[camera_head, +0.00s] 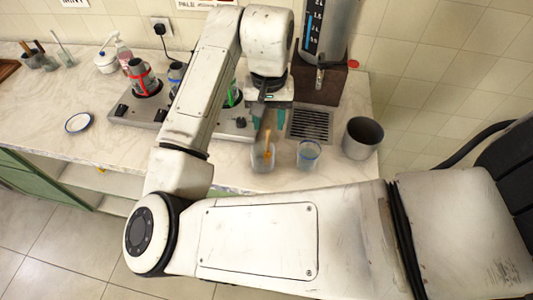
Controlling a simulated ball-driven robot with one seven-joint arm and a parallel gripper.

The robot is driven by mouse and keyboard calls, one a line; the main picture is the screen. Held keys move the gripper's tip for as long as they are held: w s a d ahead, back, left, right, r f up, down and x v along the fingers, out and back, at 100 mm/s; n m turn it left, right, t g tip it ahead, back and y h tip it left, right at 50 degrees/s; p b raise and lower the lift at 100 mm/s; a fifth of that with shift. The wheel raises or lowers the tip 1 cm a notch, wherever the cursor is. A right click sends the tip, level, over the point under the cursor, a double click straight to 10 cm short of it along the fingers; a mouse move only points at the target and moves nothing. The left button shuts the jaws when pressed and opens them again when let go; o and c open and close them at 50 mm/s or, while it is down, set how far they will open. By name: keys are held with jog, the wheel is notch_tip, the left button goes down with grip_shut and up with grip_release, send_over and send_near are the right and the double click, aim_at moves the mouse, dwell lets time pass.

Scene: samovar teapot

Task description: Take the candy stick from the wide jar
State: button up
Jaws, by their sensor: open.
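A clear jar (262,162) stands near the front edge of the counter. A thin orange-brown stick (267,137), which looks like the candy stick, stands in it, leaning slightly and rising above the rim. Something orange shows low inside the jar. My gripper (266,118) is open and points down, just behind and above the jar, close to the stick's upper end. Its fingers are small and partly blend with the things behind, so I cannot tell whether they touch the stick.
A glass with a blue rim (308,155) stands right of the jar. A grey metal pot (362,137) is farther right. A drip grate (310,124) lies before the samovar (326,35). A burner plate (140,112) with pots stands left, a small blue-rimmed plate (78,123) beyond it.

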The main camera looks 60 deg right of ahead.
aim_at(268, 127)
jog(key=shift+w+f+p, duration=0.1)
jog(key=shift+f+p, duration=0.45)
jog(key=shift+f, duration=2.1)
jog(key=shift+c, duration=0.3)
grip_shut()
